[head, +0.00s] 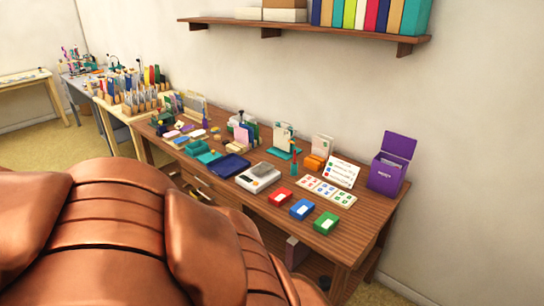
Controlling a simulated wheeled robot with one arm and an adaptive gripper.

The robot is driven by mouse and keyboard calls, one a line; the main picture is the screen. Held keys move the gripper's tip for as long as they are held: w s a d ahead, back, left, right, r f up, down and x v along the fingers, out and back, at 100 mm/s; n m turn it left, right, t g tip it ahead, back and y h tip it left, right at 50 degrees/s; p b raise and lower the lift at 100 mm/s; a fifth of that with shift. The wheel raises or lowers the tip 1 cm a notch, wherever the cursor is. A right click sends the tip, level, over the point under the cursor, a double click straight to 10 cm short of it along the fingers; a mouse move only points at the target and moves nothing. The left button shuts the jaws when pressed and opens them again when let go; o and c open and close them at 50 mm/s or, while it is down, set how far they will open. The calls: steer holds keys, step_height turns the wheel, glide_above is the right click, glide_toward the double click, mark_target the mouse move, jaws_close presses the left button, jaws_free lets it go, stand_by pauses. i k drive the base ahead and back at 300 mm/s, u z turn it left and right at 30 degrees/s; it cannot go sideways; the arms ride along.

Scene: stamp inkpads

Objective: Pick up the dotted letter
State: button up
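I cannot tell which item is the dotted letter; the papers are small at this distance. A white card with coloured dots and lines of text (342,172) leans at the back right of the wooden desk. A pale upright paper (321,147) stands in an orange holder (315,162) to its left. Another pale upright paper (283,136) stands in a teal holder farther left. Red (280,197), blue (302,209) and green (326,222) inkpads sit in a row near the desk's front right. My gripper is out of view.
The wooden desk (350,235) runs along the wall. A purple box with a raised lid (388,172) stands at its right end. A white scale (258,178) and dark blue tray (229,165) lie mid-desk. A wall shelf (300,30) hangs above. The lower left view is blocked.

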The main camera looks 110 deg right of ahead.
mark_target(320, 147)
steer(key=i, duration=0.45)
steer(key=z, duration=3.8)
steer(key=i, duration=2.15)
